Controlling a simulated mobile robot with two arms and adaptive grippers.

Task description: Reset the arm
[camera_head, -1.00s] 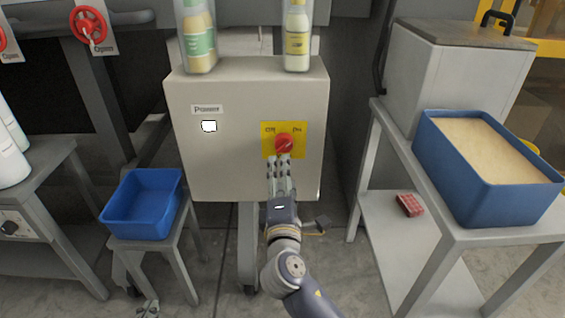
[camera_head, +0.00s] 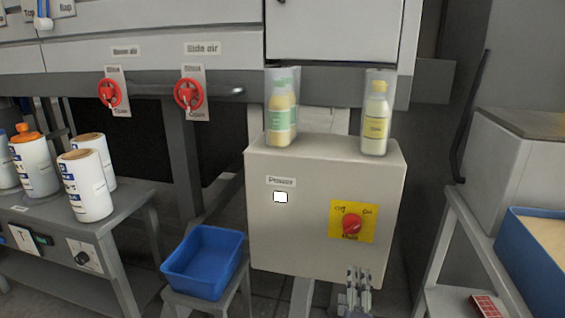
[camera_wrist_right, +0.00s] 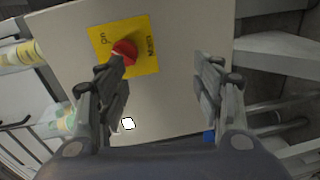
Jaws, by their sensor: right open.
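My right gripper (camera_head: 356,284) is low in front of the beige power box (camera_head: 300,240), below its red rotary knob (camera_head: 352,223) on a yellow plate (camera_head: 370,232). In the right wrist view the gripper (camera_wrist_right: 165,88) is open with nothing between its fingers. The red knob (camera_wrist_right: 125,51) shows there beyond the left finger, and the gripper is apart from it. My left gripper is not in view.
Two bottles, one green-labelled (camera_head: 283,118) and one yellow-labelled (camera_head: 376,122), stand on the box. A blue bin (camera_head: 205,262) sits on a stand at left. White canisters (camera_head: 84,186) stand on the left table. Red valves (camera_head: 188,93) are behind. A larger blue bin (camera_head: 540,262) is at right.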

